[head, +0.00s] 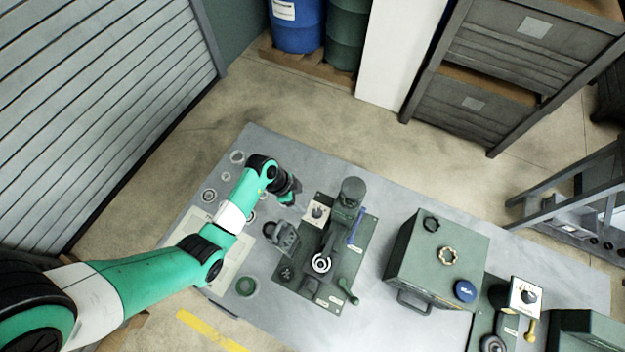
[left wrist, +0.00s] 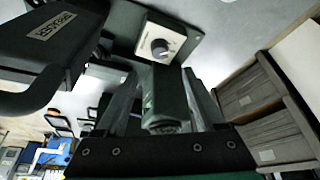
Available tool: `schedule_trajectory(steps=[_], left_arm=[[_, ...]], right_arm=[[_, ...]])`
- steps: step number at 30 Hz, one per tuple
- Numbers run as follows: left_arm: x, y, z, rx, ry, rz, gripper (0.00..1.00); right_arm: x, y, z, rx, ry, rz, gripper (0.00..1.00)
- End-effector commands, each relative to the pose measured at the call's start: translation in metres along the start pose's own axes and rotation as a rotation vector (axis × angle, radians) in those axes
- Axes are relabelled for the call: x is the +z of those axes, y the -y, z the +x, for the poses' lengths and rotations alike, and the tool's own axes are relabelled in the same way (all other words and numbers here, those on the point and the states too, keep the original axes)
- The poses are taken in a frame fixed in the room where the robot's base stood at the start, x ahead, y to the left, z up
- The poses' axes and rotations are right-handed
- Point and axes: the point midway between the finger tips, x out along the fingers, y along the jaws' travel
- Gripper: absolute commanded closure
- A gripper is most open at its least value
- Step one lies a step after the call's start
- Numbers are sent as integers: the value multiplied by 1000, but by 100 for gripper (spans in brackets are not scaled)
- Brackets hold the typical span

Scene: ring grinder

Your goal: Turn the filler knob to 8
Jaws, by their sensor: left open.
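A dial knob on a cream plate (head: 317,211) sits on the green grinder base (head: 345,275) on the table. In the left wrist view the dark round knob (left wrist: 160,48) with a pointer line shows up close, its scale marks too small to read. My left gripper (head: 292,192) is at the upper left of this plate, open and apart from the knob. In the left wrist view its fingers (left wrist: 165,105) stand spread, below the knob in the picture. A second dial on a white plate (head: 526,297) is at the right. No label shows which is the filler knob.
The grinder's dark upright motor (head: 352,191) and blue handle (head: 356,227) stand close to the right of the near dial. A green box (head: 435,262) fills the table's middle right. Bare table lies beyond the grinder.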

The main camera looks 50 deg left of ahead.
Motion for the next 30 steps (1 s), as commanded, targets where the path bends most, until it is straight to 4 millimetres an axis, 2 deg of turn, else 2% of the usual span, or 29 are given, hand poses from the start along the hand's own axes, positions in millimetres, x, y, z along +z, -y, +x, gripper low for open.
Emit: schedule_trajectory(steps=[9,15,19,26,27,30], left_arm=[[1,0,68,2,0,3,30],[0,0,103,0,-1,3,30],[0,0,110,-1,-1,2,30],[-1,0,110,-2,-2,2,30],[-1,0,110,-2,-2,2,31],[-1,0,110,-2,-2,2,49]], right_arm=[[22,0,-24,-1,0,1,100],[34,0,-36,-1,0,1,100],[36,0,-39,-1,0,1,100],[35,0,-38,-1,0,1,100],[35,0,-38,-1,0,1,100],[35,0,-38,-1,0,1,100]])
